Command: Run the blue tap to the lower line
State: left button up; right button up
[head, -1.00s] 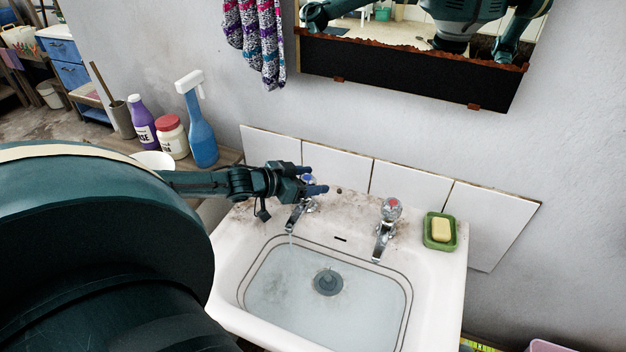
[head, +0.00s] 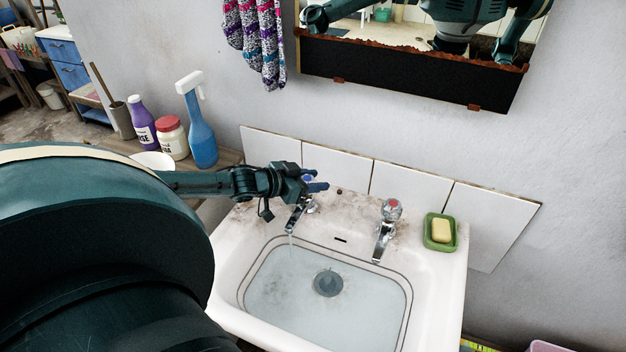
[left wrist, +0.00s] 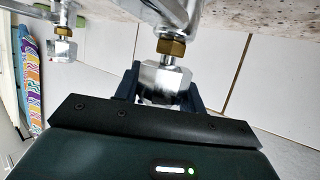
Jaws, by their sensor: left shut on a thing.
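The blue tap (head: 297,217), with a blue-marked head, stands at the basin's back left. A thin stream of water (head: 291,239) runs from its spout. My left gripper (head: 311,180) is closed around the tap's head. The left wrist view shows the faceted metal head (left wrist: 165,82) between the fingers, below a brass nut. Water (head: 290,285) covers the basin floor and the drain. A dark line (head: 385,270) runs around the basin wall, just above the water's edge. My right gripper is not in view.
The red-marked tap (head: 386,232) stands to the right, with yellow soap in a green dish (head: 440,232) beyond it. A blue spray bottle (head: 202,135), other containers and a white bowl (head: 153,161) stand at left. White tiles (head: 410,187) back the basin.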

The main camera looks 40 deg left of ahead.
pick_arm(q)
jog(key=shift+m+h+b, duration=0.3)
jog(key=shift+b, duration=0.1)
jog(key=shift+c, duration=0.3)
jog(key=shift+m+h, duration=0.5)
jog(key=shift+d+m+g+h, duration=0.2)
jog(key=shift+m+g+h, duration=0.8)
jog(key=shift+m+h, duration=0.1)
jog(key=shift+s+d+m+g+h+b, duration=0.1)
jog(key=shift+s+m+g+h+b, duration=0.1)
jog(key=shift+m+g+h, duration=0.45)
jog(key=shift+s+d+m+g+h+b, duration=0.15)
jog(key=shift+m+g+h, duration=0.3)
jog(key=shift+m+h, duration=0.25)
jog(key=o, duration=1)
jog(key=shift+w, duration=0.1)
jog(key=b+v, duration=0.2)
jog(key=v, duration=1.1)
jog(key=shift+a+r, duration=0.1)
jog(key=shift+r, duration=0.1)
